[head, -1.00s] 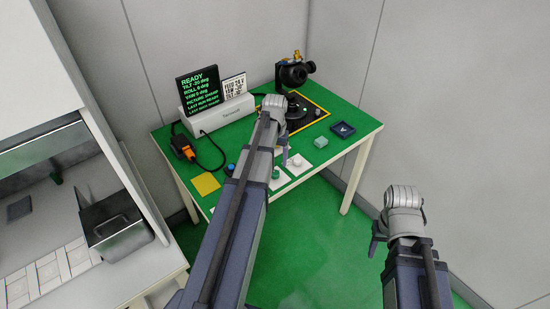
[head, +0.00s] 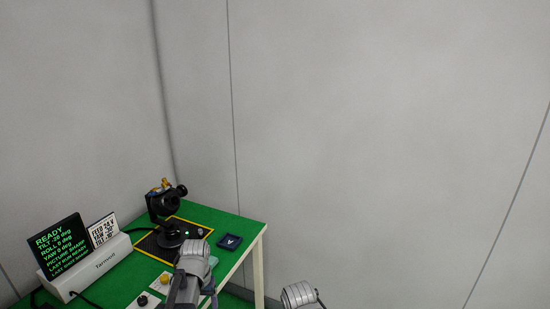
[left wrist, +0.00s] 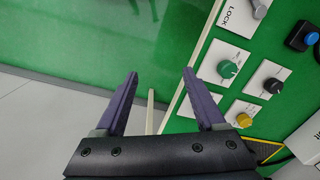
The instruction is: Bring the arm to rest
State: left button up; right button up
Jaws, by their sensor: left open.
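My left arm (head: 186,285) reaches over the green table in the head view, its wrist near the front part of the table. In the left wrist view my left gripper (left wrist: 160,73) is open, with nothing between its two purple fingers. It hangs above the table's pale edge, beside a green knob (left wrist: 228,69). My right arm's wrist (head: 299,295) shows at the bottom edge of the head view, right of the table; its jaws are mostly out of frame.
A black knob (left wrist: 272,86), yellow knob (left wrist: 244,120) and LOCK switch (left wrist: 257,8) are near the left gripper. Grey walls stand behind.

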pick_arm(q)
jog(key=s+d+m, duration=0.3)
jog(key=s+d, duration=0.9)
jog(key=d, duration=0.4)
jog(key=shift+s+d+m+y, duration=0.35)
jog(key=shift+s+m+y, duration=0.05)
dwell(3.7)
